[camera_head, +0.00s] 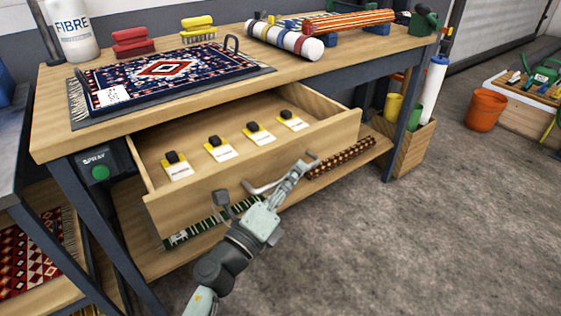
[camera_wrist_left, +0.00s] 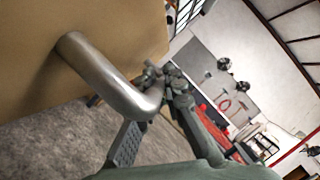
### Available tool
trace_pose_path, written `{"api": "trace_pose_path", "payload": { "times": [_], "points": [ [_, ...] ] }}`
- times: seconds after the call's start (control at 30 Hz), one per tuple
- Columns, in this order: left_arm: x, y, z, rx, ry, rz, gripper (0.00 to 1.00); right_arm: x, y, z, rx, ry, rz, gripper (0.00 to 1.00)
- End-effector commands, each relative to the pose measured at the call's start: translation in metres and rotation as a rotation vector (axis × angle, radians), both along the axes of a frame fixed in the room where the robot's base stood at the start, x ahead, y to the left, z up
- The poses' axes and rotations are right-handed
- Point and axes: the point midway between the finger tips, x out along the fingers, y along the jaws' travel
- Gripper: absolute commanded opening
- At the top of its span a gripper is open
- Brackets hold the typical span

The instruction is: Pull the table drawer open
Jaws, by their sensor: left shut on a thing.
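The wooden table drawer (camera_head: 185,204) stands pulled out from under the tabletop, its inside showing. It holds several yellow-and-white cards with small dark blocks on them. A metal bar handle (camera_head: 262,188) is on its front face. My left gripper (camera_head: 299,170) is shut on the handle near its right part, in front of the drawer. In the left wrist view the silver handle (camera_wrist_left: 95,70) curves out from the tan drawer front (camera_wrist_left: 35,45) and its bend lies at my gripper's fingers (camera_wrist_left: 150,110). My right gripper is in neither view.
The table (camera_head: 255,76) bears a patterned rug, a white bottle, red and yellow brushes and rolled rugs. Rolled rugs lie on the lower shelf (camera_head: 273,208). A wooden bin (camera_head: 409,144) stands to the right, and an orange bucket (camera_head: 485,109) farther right. The grey floor in front is clear.

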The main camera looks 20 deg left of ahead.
Motion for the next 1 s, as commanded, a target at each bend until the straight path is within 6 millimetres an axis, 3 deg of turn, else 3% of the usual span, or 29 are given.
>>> {"api": "trace_pose_path", "payload": {
  "times": [0.23, 0.67, 0.7, 0.83, 1.0],
  "points": [
    [-0.013, -0.016, -0.001, 0.000, 0.001, 0.002, 0.00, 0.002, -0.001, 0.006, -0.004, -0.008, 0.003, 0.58],
    [-0.015, -0.018, -0.001, 0.001, 0.002, 0.003, 0.00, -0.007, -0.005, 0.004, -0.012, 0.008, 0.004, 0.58],
    [-0.015, -0.018, -0.001, 0.001, 0.002, 0.003, 0.12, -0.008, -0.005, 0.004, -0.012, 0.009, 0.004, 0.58],
    [-0.015, -0.018, -0.001, 0.001, 0.001, 0.002, 0.28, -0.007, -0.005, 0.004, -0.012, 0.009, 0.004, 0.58],
    [-0.015, -0.018, 0.000, 0.001, 0.000, 0.002, 0.31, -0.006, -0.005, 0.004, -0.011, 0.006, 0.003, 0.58]
  ]
}}
